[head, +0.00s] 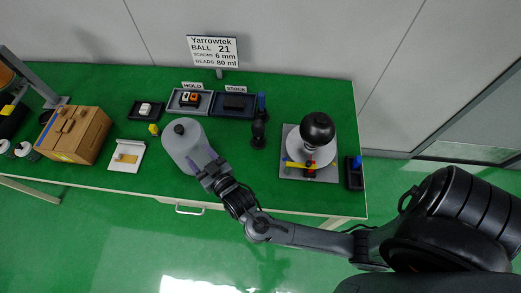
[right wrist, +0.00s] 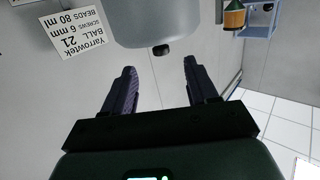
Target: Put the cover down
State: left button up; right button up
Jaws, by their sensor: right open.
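The cover (head: 176,150) is a pale grey, rounded cylinder with a black knob (head: 179,129) on top. In the head view it is upright over the green table, left of the middle near the front edge; whether its base touches the table is hard to tell. My right gripper (head: 203,159) is at its front right side. In the right wrist view my right gripper (right wrist: 160,67) is open, with nothing between its fingers. The cover (right wrist: 150,22) is beyond the fingertips, upside down in that picture, with its knob (right wrist: 161,50) apart from both fingers. My left gripper is not in view.
A gimbal with a black ball (head: 317,128) stands right.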

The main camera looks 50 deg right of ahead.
jog(key=s+d+f+n+g+y, duration=0.1)
jog(key=s+g, duration=0.5)
jog(key=s, duration=0.6)
jog(key=s+d+f+n+g+y, duration=0.1)
jog(key=s+d+f+n+g, duration=0.2)
jog(key=s+g, duration=0.4)
jog(key=s+d+f, duration=0.1)
jog(key=s, duration=0.4)
jog(key=shift+s+d+y, duration=0.15)
jog(key=shift+d+y, duration=0.05)
jog(key=shift+y, duration=0.2)
